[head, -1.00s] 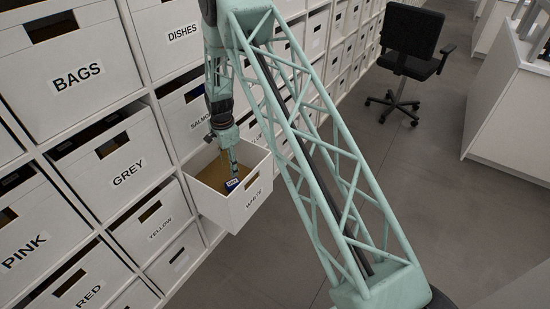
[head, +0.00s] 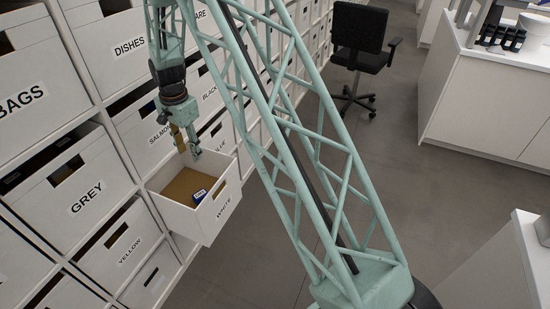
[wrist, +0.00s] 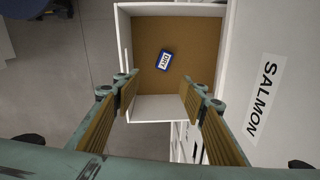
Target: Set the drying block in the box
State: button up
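The drying block (head: 199,196) is a small blue block with a white label. It lies on the brown floor of the open white box (head: 213,222), which is labelled WHITE and pulled out from the shelving. In the wrist view the block (wrist: 165,60) lies near the middle of the box floor, apart from the walls. My gripper (head: 188,150) is above the back of the box. In the wrist view its fingers (wrist: 155,98) are spread wide with nothing between them.
Labelled boxes fill the shelving, with GREY (head: 84,187) to the left and SALMON (wrist: 262,98) close beside the open box in the wrist view. A black office chair (head: 357,50) and white counters (head: 485,95) stand to the right. The grey floor between is clear.

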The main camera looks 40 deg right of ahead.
jog(key=s+r+n+t, duration=0.1)
jog(key=s+r+n, duration=0.2)
jog(key=s+r, duration=1.1)
jog(key=s+r+n+t, duration=0.1)
jog(key=s+r+n, duration=0.3)
jog(key=s+r, duration=1)
jog(key=s+r+n, duration=0.3)
jog(key=s+r, duration=0.2)
jog(key=s, duration=0.9)
jog(key=s+r+n+t, duration=0.1)
jog(key=s+r+n, duration=0.2)
jog(key=s, duration=1.1)
jog(key=shift+r, duration=0.9)
jog(key=shift+w+r, duration=0.1)
jog(key=shift+w, duration=0.05)
